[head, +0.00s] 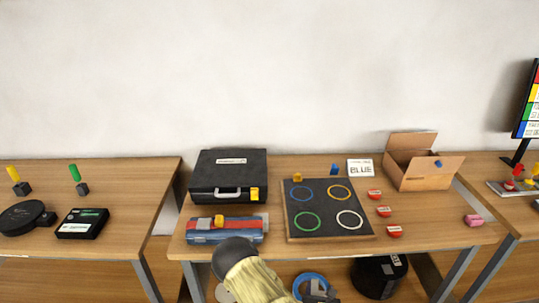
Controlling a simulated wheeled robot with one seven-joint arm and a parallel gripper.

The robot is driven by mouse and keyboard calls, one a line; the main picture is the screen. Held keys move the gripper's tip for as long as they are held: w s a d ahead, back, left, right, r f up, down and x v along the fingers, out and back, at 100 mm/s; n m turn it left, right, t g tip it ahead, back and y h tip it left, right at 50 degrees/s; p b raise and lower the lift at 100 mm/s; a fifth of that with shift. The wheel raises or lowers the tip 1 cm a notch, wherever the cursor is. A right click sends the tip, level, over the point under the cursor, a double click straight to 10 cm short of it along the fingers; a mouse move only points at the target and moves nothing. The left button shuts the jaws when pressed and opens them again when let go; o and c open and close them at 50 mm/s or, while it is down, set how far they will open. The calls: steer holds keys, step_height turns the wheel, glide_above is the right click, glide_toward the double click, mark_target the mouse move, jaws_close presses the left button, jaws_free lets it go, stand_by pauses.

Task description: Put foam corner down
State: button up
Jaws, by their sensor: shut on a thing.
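The foam corner's outline cannot be made out against the dark fingers. My arm covers part of the view just to the left. The table top (279,254) lies above and beyond the gripper, with a dark mesh pad board (327,206) bearing blue, yellow, green and white rings.
Several red-and-white pieces (384,211) lie right of the board, near an open cardboard box (415,172) and a pink block (473,220). A black drum (376,280) is below. The table's front right is clear.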

steer(key=shift+s+a+f+n+y, duration=0.1)
steer(key=shift+a+f+n+y, duration=0.1)
steer(key=shift+f+n+y, duration=0.9)
steer(key=shift+r, duration=0.15)
stand_by(0.5)
